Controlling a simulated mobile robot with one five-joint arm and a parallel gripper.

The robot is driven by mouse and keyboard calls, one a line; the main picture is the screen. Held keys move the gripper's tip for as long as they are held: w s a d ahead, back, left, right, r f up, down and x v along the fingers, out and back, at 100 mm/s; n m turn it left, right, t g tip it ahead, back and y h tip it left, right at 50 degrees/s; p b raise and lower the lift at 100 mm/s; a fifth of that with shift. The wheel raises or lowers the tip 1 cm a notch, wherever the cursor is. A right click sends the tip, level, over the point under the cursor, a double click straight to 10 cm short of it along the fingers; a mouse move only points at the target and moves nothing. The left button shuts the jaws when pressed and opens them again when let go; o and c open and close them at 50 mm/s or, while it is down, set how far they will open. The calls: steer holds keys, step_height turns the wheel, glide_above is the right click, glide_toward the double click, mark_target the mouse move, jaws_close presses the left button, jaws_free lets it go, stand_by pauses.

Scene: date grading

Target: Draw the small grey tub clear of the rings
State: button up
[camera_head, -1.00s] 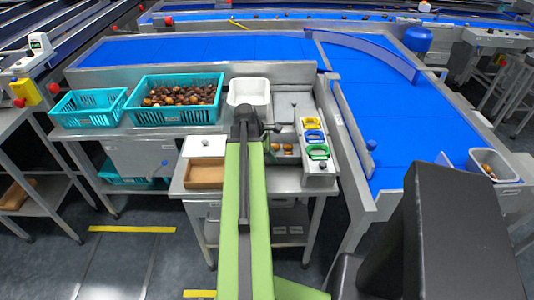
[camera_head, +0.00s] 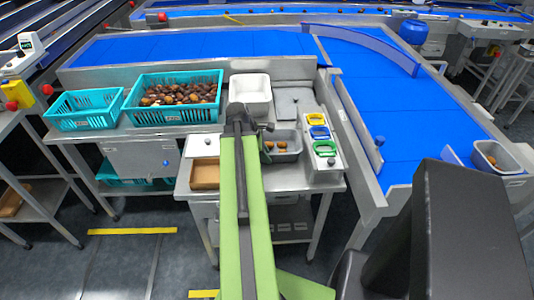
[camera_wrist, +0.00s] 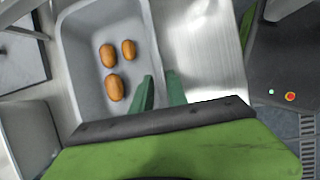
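The small grey tub (camera_wrist: 85,55) holds three brown dates (camera_wrist: 115,87) in the wrist view. In the head view the tub (camera_head: 297,140) sits on the steel table, partly behind my arm. My gripper (camera_wrist: 160,86) straddles one tub wall, one green finger inside and one outside. The narrow gap between the fingers is filled by the wall, so it looks shut on it. The yellow ring (camera_head: 316,119), blue ring (camera_head: 320,132) and green ring (camera_head: 325,147) lie on a pale rack just right of the tub.
A white tub (camera_head: 250,92) stands behind my gripper. A white-lidded box (camera_head: 203,146) and a brown box (camera_head: 205,174) are to the left. Teal crates (camera_head: 178,115) stand further left. A blue conveyor (camera_head: 400,110) runs along the right.

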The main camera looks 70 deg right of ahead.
steer(key=shift+o, duration=0.7)
steer(key=shift+w+a, duration=0.1)
steer(key=shift+w, duration=0.05)
steer(key=p+v, duration=1.6)
steer(key=v, duration=0.1)
steer(key=shift+r, duration=0.25)
